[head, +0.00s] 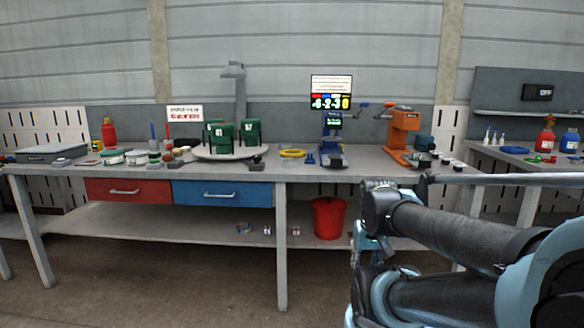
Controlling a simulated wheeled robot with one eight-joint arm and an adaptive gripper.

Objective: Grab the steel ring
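I cannot make out a steel ring for sure in the head view; the small items on the workbench (330,178) are too small to tell apart. A yellow ring-shaped item (292,153) lies on the benchtop, right of the middle. My arm (440,230) reaches in from the lower right, in front of the bench's right part. No fingers of my gripper can be made out, and my arm hides part of the bench and the floor behind it.
Green containers stand on a round turntable (222,154). A blue device (332,150) and an orange press (402,133) stand to the right. Jars and small parts crowd the left. A red bucket (328,218) is on the lower shelf. The floor in front is clear.

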